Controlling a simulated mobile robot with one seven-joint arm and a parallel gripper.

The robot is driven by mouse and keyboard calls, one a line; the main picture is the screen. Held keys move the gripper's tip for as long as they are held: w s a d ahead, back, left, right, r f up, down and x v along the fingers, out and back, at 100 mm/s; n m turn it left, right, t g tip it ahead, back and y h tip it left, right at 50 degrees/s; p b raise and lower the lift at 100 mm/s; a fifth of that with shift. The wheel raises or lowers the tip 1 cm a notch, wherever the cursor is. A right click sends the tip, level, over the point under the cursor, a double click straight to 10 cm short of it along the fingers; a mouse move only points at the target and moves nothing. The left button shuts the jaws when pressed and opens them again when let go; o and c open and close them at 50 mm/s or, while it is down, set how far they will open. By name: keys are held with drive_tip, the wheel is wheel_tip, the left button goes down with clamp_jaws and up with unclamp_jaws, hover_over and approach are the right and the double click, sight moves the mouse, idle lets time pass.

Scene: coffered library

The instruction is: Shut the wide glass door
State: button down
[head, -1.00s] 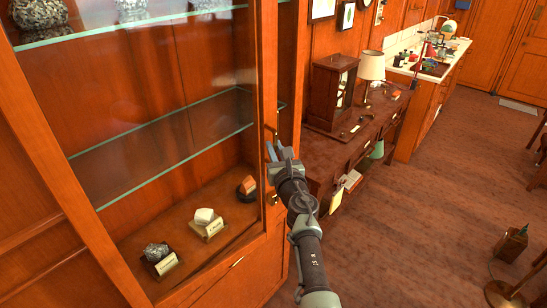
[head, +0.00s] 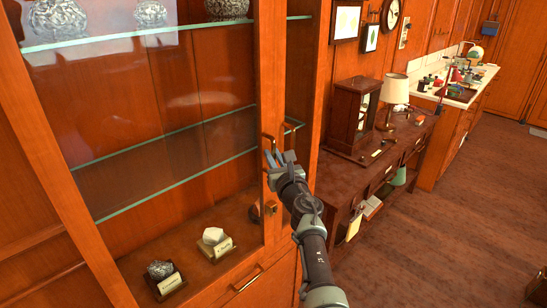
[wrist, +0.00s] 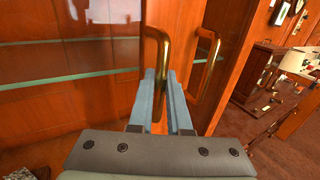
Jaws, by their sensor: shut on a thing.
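The wide glass door (head: 268,90) has an orange wooden frame and fills the left of the head view. Its right stile carries a brass handle (wrist: 157,45), seen at the middle of the wrist view. My gripper (head: 273,158) is at this handle, with its blue-grey fingers (wrist: 166,90) closed around its lower part. A second brass handle (wrist: 207,60) shows to the right in the wrist view, apart from the fingers. Right of the stile, a strip of cabinet interior with a shelf edge shows, so the door appears ajar. The exact gap is hard to judge.
Rock specimens stand behind the glass, including a white one (head: 213,236) and a grey one (head: 160,270). A drawer handle (head: 248,279) is below. A brown desk (head: 385,170) with a lamp (head: 395,90) stands to the right. Open floor (head: 470,210) lies beyond.

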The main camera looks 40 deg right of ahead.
drive_tip(key=c, duration=0.9)
unclamp_jaws()
drive_tip(key=shift+o, duration=0.2)
drive_tip(key=p+v, duration=0.8)
drive_tip(key=v, duration=0.5)
drive_tip(key=shift+p, duration=0.3)
drive_tip(key=shift+f, duration=0.1)
